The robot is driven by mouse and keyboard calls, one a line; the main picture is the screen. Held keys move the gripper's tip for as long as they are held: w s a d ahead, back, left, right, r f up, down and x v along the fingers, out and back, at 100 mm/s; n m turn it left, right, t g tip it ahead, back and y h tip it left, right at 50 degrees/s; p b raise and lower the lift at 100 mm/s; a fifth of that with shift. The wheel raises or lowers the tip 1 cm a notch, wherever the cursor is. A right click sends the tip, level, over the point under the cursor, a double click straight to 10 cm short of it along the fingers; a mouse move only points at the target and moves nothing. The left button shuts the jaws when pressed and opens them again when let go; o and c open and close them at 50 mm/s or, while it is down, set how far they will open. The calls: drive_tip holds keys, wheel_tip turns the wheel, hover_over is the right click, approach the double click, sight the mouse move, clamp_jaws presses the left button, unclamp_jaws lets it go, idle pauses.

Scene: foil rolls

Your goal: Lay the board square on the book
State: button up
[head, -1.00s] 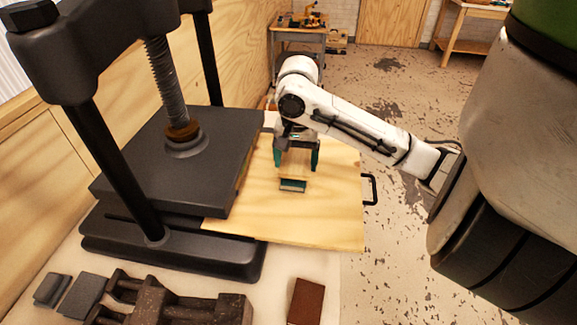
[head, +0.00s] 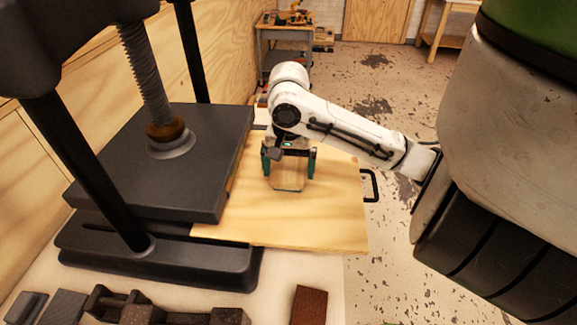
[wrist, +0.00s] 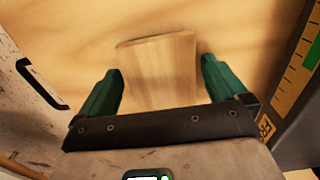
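The board (head: 289,179) is a small pale wooden plate lying low between the two green fingers of my gripper (head: 289,168). In the wrist view the board (wrist: 158,72) sits slightly askew between the fingertips of my gripper (wrist: 161,70).
A large plywood sheet (head: 310,225) lies below, with a black handle (head: 371,185) at its right edge. A black screw press (head: 165,150) stands close on the left. A brown block (head: 307,304) and dark metal pieces (head: 130,306) lie at the front.

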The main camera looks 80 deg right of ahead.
sight(289, 172)
drive_tip(key=shift+r, duration=0.15)
wheel_tip(289, 172, up, 12)
drive_tip(key=p, duration=0.2)
idle(0.4)
drive_tip(key=shift+s, duration=0.1)
